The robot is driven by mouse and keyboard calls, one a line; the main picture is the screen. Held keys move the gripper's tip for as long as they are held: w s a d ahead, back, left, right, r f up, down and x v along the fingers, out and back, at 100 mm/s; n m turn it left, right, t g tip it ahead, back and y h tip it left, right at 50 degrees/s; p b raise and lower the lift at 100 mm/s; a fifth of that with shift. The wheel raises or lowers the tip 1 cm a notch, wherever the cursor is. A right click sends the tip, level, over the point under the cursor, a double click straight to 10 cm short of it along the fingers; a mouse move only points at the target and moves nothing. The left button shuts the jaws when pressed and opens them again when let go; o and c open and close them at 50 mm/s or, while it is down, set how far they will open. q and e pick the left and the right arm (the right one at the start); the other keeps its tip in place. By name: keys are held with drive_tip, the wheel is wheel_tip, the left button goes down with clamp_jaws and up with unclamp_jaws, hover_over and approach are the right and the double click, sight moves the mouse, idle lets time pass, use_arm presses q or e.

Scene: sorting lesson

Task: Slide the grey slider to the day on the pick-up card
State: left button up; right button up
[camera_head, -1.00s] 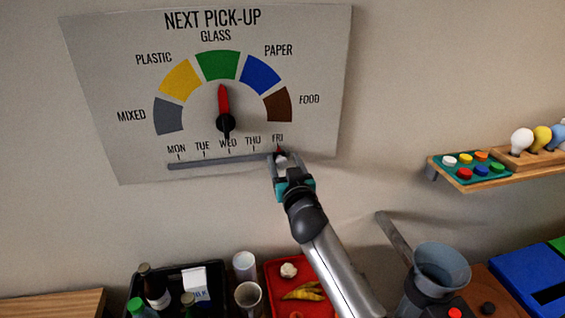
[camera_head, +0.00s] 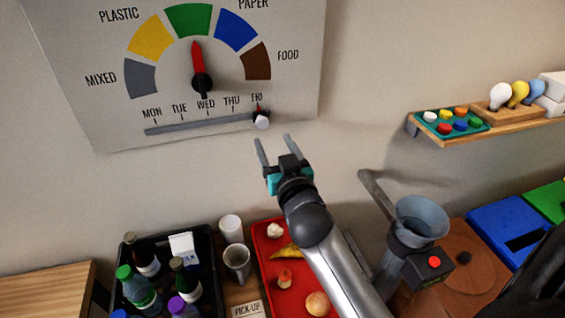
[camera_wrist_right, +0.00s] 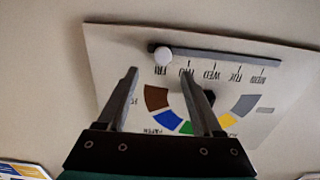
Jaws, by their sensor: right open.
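The slider's pale grey knob (camera_head: 262,122), with a small red pointer above it, stands at FRI, the right end of the grey track (camera_head: 200,126) on the wall board (camera_head: 300,85). In the right wrist view the knob (camera_wrist_right: 163,56) shows upside down, beside FRI. My right gripper (camera_head: 272,140) is open and empty, just below the knob and apart from it. Its fingers (camera_wrist_right: 158,72) spread in front of the board in the wrist view. A PICK-UP card (camera_head: 247,310) is cut off at the bottom edge; its day is out of view. My left gripper is not in view.
The red dial pointer (camera_head: 197,60) is at GLASS. Below stand a black crate of bottles (camera_head: 213,255), two cups and a red tray (camera_head: 262,262) with food. A shelf (camera_head: 455,137) and a grey funnel (camera_head: 422,218) are at right. The wall around the gripper is clear.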

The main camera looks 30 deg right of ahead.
drive_tip(key=shift+b+v, duration=0.35)
drive_tip(key=shift+v, duration=2.45)
